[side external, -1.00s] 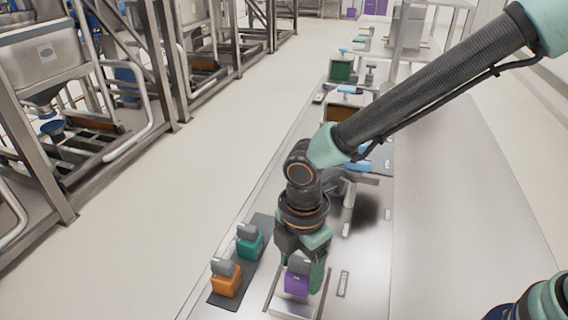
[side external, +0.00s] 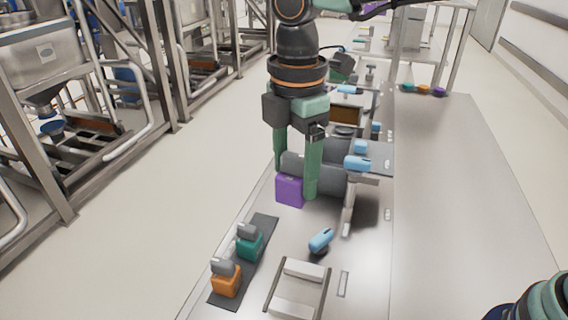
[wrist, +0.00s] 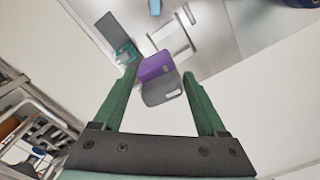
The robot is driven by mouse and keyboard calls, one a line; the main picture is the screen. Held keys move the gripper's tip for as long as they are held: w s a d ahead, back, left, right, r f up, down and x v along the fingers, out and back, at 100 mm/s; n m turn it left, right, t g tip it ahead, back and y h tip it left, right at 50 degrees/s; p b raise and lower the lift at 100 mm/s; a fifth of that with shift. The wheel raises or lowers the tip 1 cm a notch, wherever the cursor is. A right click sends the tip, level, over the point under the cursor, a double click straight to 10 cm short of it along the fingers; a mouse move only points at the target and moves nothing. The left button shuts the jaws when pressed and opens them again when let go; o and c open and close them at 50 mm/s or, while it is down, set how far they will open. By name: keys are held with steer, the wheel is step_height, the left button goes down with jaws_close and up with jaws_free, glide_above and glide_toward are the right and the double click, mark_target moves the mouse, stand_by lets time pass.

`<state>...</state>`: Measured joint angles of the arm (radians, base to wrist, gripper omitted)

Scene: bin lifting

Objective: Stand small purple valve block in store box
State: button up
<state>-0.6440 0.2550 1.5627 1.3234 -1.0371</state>
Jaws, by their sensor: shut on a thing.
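The small purple valve block (side external: 289,190) hangs at the fingertips of my gripper (side external: 296,182), above the bench and beyond the pale frame. In the wrist view, the purple body (wrist: 156,65) and its grey top (wrist: 162,88) sit between the green fingers of my gripper (wrist: 160,80). My gripper is shut on the block. In the side view, a grey shape (side external: 330,176) shows behind the right finger; I cannot tell how much of it is the block's top. I cannot tell for sure which thing is the store box.
An empty pale frame (side external: 270,300) lies on the near bench. A teal block (side external: 250,246) and an orange block (side external: 226,285), both grey-topped, stand on a dark mat (side external: 262,224). More blue-topped pieces (side external: 358,163) stand to the right.

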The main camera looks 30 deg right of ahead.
mark_target(333, 180)
steer(key=w+d+m, duration=0.2)
steer(key=w+d, duration=0.2)
steer(key=w, duration=0.3)
steer(key=w+d+r+m, duration=0.1)
steer(key=w+d+m, duration=0.1)
steer(key=w+d, duration=0.3)
steer(key=shift+w+d, duration=0.3)
steer(key=shift+w, duration=0.85)
steer(key=w+d+m, duration=0.1)
steer(key=w+d, duration=0.1)
steer(key=d, duration=0.2)
steer(key=w+d+m, duration=0.1)
steer(key=w+d, duration=0.1)
steer(key=d, duration=0.2)
steer(key=w+d+f+m, duration=0.1)
steer(key=w+d, duration=0.2)
steer(key=d, duration=0.2)
steer(key=shift+d+m, duration=0.1)
steer(key=shift+m, duration=0.2)
jaws_close()
steer(key=f+m, duration=0.1)
steer(key=f, duration=0.5)
steer(key=d+f+m, duration=0.1)
steer(key=f, duration=0.6)
steer(key=f+m, duration=0.2)
steer(key=f, duration=0.5)
steer(key=shift+s+d, duration=0.3)
steer(key=shift+d, duration=0.05)
steer(key=shift+f, duration=0.15)
